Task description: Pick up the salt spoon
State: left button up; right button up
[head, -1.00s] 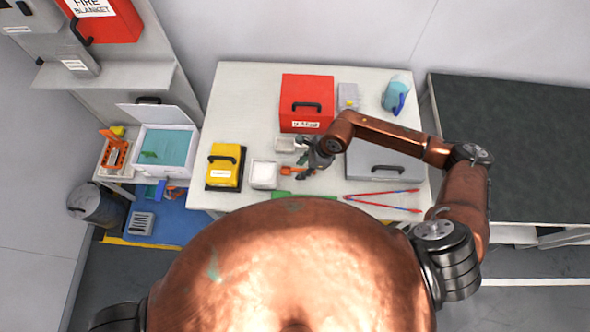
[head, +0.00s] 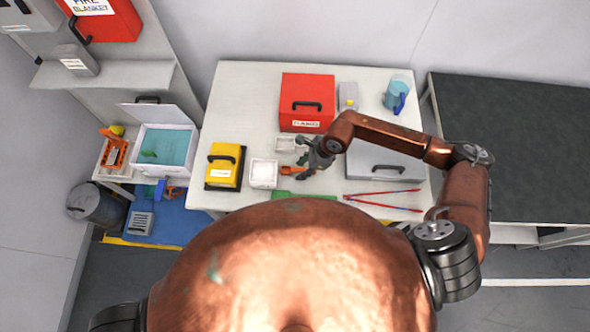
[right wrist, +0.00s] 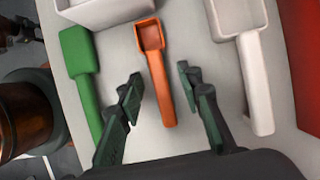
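An orange scoop (head: 290,170) lies on the white table, beside a white tray. In the right wrist view, the orange scoop (right wrist: 156,70) has its square bowl pointing away and its handle between my open fingers. A green tool (right wrist: 80,75) lies to its left and a pale scoop (right wrist: 255,80) to its right. In the head view, the pale scoop (head: 285,144) is farther back and the green tool (head: 300,196) is at the near edge. None carries a readable label as the salt spoon. My right gripper (right wrist: 160,78) is open and empty. My left gripper is out of view.
The white tray (head: 263,185) and a yellow case (head: 224,165) stand left of the scoops. A red box (head: 307,92) is behind. A grey case (head: 385,165) and red-and-blue tongs (head: 382,199) lie to the right. The table's back left is clear.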

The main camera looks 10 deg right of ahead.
jog(key=shift+c, duration=0.2)
grip_shut()
